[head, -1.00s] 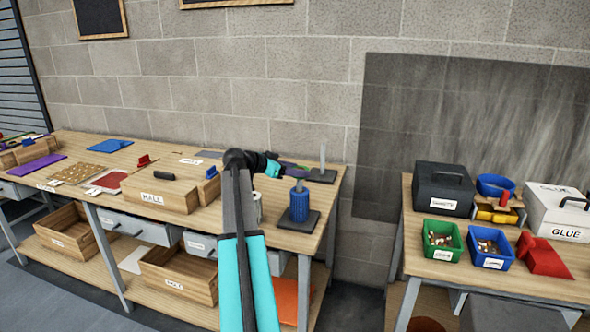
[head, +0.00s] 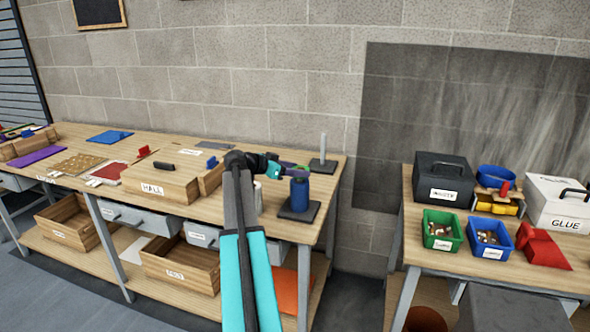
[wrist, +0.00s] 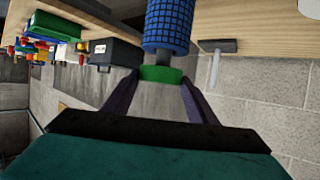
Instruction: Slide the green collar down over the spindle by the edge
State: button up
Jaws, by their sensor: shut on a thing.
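My gripper (wrist: 160,92) has purple fingers shut on the green collar (wrist: 161,74), a short ring between the fingertips in the wrist view. In the head view my gripper (head: 298,169) is just above a blue cylinder (head: 299,195) on a dark square base (head: 285,212) near the table's right end. The blue cylinder (wrist: 167,25) shows its textured side in the wrist view, in line with the collar. The collar is close to its end; I cannot tell whether they touch. A bare grey spindle (head: 323,148) stands behind on another dark base (head: 318,165).
A white cylinder (head: 258,196) stands left of the blue one, partly behind my arm. A wooden box (head: 160,185) lies further left on the table. A gap separates this table from the right one, which holds a black box (head: 443,172) and several bins.

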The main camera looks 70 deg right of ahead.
jog(key=shift+f+b, duration=0.95)
jog(key=shift+f, duration=0.15)
jog(key=o, duration=1.1)
jog(key=shift+o, duration=0.2)
jog(key=shift+w+a, duration=0.1)
jog(key=shift+a, duration=0.05)
jog(key=b+v, duration=0.3)
jog(key=v, duration=1)
jog(key=shift+w+a, duration=0.2)
